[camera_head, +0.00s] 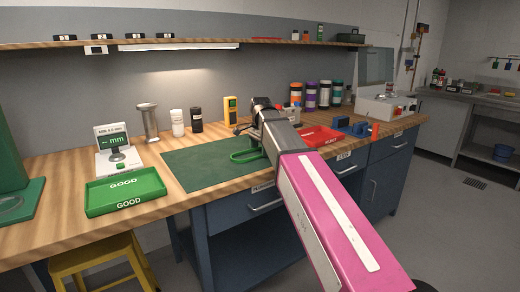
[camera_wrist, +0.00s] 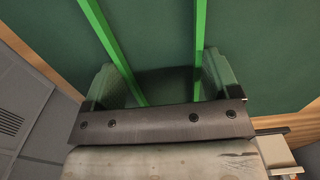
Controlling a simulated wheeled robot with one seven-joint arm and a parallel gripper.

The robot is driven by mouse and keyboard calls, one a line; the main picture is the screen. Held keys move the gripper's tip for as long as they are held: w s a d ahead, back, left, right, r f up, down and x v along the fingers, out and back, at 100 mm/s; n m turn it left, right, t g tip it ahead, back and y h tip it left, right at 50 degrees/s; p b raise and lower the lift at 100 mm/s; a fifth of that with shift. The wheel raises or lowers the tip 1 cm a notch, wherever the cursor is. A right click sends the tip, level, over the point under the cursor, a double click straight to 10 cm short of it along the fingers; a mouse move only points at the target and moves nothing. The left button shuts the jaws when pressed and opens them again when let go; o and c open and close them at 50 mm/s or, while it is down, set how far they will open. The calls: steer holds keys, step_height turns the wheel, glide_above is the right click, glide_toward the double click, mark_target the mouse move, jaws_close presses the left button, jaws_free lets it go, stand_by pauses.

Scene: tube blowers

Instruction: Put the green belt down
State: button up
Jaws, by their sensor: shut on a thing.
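The green belt (camera_head: 246,156) is a thin bright green loop over the dark green mat (camera_head: 200,168). In the wrist view two straight strands of the belt (camera_wrist: 199,45) run away from my gripper (camera_wrist: 165,82) above the mat. My gripper is shut on the belt, with the held part hidden between the jaws. In the head view my pink arm hides most of the gripper. I cannot tell whether the belt touches the mat.
The green GOOD tray (camera_head: 126,193) and a gauge with a display (camera_head: 113,145) stand left of the mat. The red tray (camera_head: 316,136) lies right of it. Jars and a yellow meter (camera_head: 230,111) stand behind. The mat's left part is clear.

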steer(key=o, duration=0.8)
steer(key=shift+f, duration=0.1)
step_height(320, 180, up, 12)
steer(key=shift+r, duration=0.15)
